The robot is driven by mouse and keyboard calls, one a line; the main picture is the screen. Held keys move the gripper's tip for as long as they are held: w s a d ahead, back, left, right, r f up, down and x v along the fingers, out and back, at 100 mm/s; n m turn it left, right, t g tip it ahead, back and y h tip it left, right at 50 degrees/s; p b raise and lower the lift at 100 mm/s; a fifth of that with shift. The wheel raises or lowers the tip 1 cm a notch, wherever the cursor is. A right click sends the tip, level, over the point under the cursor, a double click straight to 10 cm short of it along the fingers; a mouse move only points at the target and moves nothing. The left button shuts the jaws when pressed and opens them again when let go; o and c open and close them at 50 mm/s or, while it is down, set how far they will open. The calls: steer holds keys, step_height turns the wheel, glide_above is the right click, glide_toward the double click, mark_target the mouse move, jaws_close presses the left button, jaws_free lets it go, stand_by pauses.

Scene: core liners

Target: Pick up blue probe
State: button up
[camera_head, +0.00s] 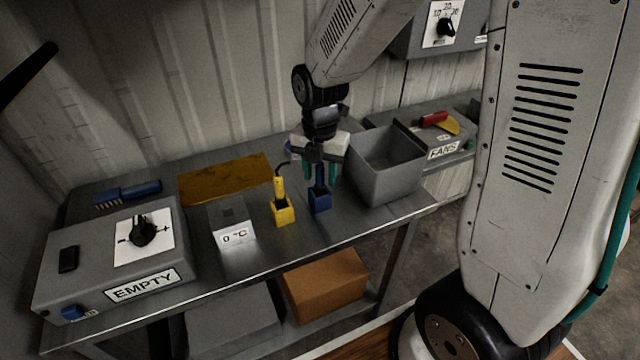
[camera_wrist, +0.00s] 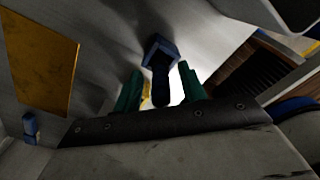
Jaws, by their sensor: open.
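The blue probe (camera_head: 320,192) stands upright in a blue square holder (camera_head: 320,204) on the metal table, right of the yellow probe. My gripper (camera_head: 321,176) is above and around its upper part, with a green finger on each side. In the wrist view the blue probe (camera_wrist: 161,82) lies between the two green fingers of my gripper (camera_wrist: 158,88), with visible gaps. The fingers are open and nothing is held. Part of the probe's top is hidden by my gripper in the head view.
A yellow probe (camera_head: 279,188) in a yellow holder (camera_head: 283,212) stands close on the left. A grey open bin (camera_head: 385,180) stands close on the right. A 0 °C box (camera_head: 231,222), a yellow plate (camera_head: 225,178), a blue brush (camera_head: 128,193) and an EMPTY control box (camera_head: 110,255) are farther left.

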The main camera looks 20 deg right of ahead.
steer(key=shift+f, duration=0.75)
jaws_close()
steer(key=shift+r, duration=0.1)
